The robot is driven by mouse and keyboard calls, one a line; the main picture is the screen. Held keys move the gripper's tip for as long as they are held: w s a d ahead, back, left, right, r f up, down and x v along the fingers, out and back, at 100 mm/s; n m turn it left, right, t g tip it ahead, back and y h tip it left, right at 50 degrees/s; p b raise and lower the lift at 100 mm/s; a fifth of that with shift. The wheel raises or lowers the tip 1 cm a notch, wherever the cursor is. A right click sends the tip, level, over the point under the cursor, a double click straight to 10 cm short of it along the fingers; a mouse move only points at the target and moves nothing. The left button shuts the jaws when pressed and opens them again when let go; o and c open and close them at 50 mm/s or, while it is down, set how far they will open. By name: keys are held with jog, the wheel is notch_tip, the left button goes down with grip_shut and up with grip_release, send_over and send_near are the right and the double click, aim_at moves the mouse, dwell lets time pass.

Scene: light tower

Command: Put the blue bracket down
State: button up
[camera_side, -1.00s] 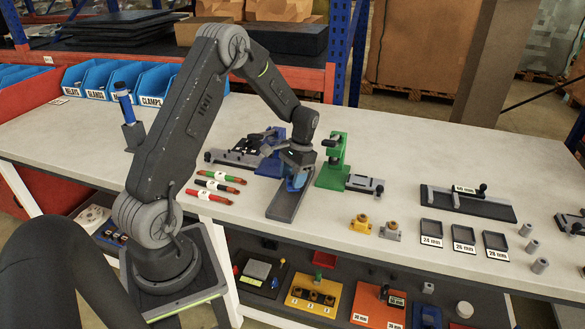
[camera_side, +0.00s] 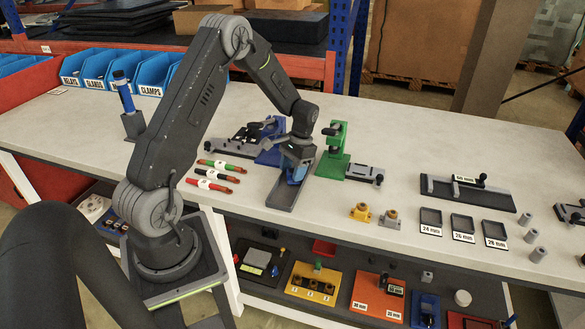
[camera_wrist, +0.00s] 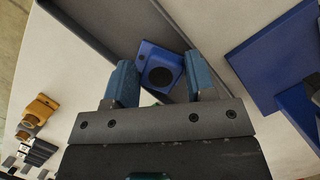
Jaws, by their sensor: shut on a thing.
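The blue bracket (camera_side: 297,174) is held below my gripper (camera_side: 297,152), over the far part of a grey channel-shaped tray (camera_side: 281,197) in the side view. In the wrist view the blue bracket (camera_wrist: 160,70) shows a dark round hole and sits between the two blue-grey fingers of my gripper (camera_wrist: 160,80). The grey tray (camera_wrist: 100,30) lies behind it there. My gripper is shut on the bracket. The gripper hides part of the bracket, and I cannot tell whether its underside touches the tray.
A blue fixture (camera_side: 270,145) stands close left of my gripper. A green clamp stand (camera_side: 334,155) stands close on the right. Yellow (camera_side: 360,211) and grey fittings sit to the right. Bare tabletop lies between these and the pocket trays.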

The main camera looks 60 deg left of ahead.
jog(key=shift+f, duration=0.35)
jog(key=o, duration=1)
jog(key=shift+o, duration=1.1)
jog(key=v, duration=1.3)
jog(key=shift+r, duration=0.25)
notch_tip(320, 180, up, 8)
jog(key=w+d+t+y, duration=0.1)
jog(key=w+t, duration=0.2)
jog(key=s+d+r+t, duration=0.1)
jog(key=s+d+r, duration=0.4)
jog(key=d, duration=0.4)
jog(key=s+d+m+t, duration=0.2)
jog(key=s+d+t, duration=0.2)
jog(key=s+d, duration=1)
jog(key=s, duration=0.4)
jog(key=shift+r+t, duration=0.15)
jog(key=shift+t, duration=0.25)
